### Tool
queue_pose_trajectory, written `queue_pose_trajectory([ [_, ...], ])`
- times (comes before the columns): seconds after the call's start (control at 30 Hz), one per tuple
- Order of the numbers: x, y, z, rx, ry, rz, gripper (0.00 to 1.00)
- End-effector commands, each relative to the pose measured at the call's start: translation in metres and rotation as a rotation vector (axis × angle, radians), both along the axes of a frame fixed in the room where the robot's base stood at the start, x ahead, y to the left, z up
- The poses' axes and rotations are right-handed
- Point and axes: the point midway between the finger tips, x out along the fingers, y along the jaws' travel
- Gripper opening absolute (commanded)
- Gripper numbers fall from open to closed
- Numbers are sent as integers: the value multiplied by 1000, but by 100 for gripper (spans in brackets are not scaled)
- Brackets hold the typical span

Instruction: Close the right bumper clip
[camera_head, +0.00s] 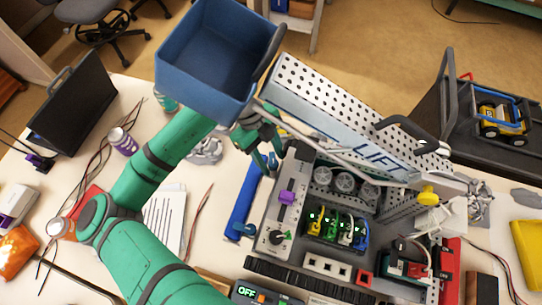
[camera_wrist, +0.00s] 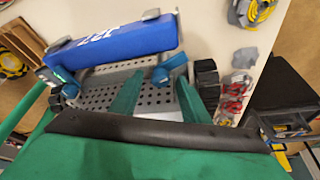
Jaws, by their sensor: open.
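A blue bumper (camera_head: 243,200) lies along the left side of the robot on the table; in the wrist view it is a padded blue bar (camera_wrist: 110,45) with pale lettering. A blue clip part (camera_wrist: 170,68) shows at the bar's right end in the wrist view, and another (camera_wrist: 58,75) at its left end. In the head view one blue end piece (camera_head: 243,230) shows at the near end; the far end is hidden by my gripper. My gripper (camera_head: 266,158) is open and empty above that far end. Its green fingers (camera_wrist: 160,98) show before the perforated plate and the right-hand clip part.
The robot's tilted perforated LIFT panel (camera_head: 360,135) rises close right of my gripper.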

Motion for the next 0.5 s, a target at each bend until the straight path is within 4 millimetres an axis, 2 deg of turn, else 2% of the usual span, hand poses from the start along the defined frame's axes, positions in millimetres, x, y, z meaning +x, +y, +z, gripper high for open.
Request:
queue_pose_trajectory([
  [0.1, 0, 0, 0, 0, 0, 0, 42],
  [0.13, 0, 0, 0, 0, 0, 0, 38],
  [0.2, 0, 0, 0, 0, 0, 0, 21],
  [0.3, 0, 0, 0, 0, 0, 0, 1],
  [0.5, 0, 0, 0, 0, 0, 8, 1],
])
